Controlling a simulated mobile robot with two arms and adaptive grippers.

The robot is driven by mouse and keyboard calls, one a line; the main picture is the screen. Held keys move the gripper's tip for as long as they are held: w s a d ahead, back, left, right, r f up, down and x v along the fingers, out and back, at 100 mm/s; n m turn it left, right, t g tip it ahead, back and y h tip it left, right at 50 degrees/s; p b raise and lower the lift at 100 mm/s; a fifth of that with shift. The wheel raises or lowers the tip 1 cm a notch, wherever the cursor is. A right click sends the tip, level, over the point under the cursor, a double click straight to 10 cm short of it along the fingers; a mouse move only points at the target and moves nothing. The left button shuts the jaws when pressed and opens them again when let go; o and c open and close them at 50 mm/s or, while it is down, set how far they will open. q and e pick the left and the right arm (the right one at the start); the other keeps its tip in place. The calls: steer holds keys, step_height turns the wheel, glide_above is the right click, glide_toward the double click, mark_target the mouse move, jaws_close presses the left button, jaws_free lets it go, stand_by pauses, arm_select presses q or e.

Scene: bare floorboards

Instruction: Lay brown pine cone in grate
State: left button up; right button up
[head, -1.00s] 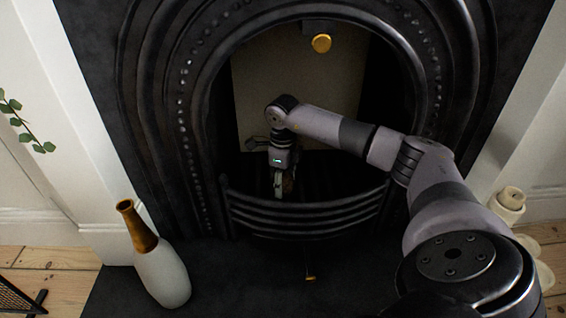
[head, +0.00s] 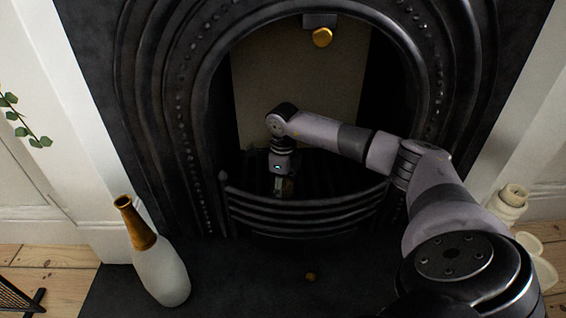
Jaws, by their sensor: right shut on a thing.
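The black grate (head: 305,213) is a curved, barred basket at the front of the fireplace opening. My right gripper (head: 281,188) points down inside the grate, behind its top rail towards the left. It is shut on the brown pine cone (head: 288,187), of which only a small, dark part shows between and beside the fingers. The rail hides what lies lower, so I cannot tell whether the cone touches the bottom of the grate. My left gripper is not in view.
A white vase with a brown neck (head: 162,270) stands on the dark hearth at the left. A brass knob (head: 322,37) hangs at the top of the opening. A small brass piece (head: 310,277) shows at the hearth. Pale candles (head: 512,197) stand at the right.

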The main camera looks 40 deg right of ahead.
steer(key=shift+f, duration=0.65)
steer(key=o, duration=1)
steer(key=shift+c, duration=0.2)
steer(key=shift+r, duration=0.15)
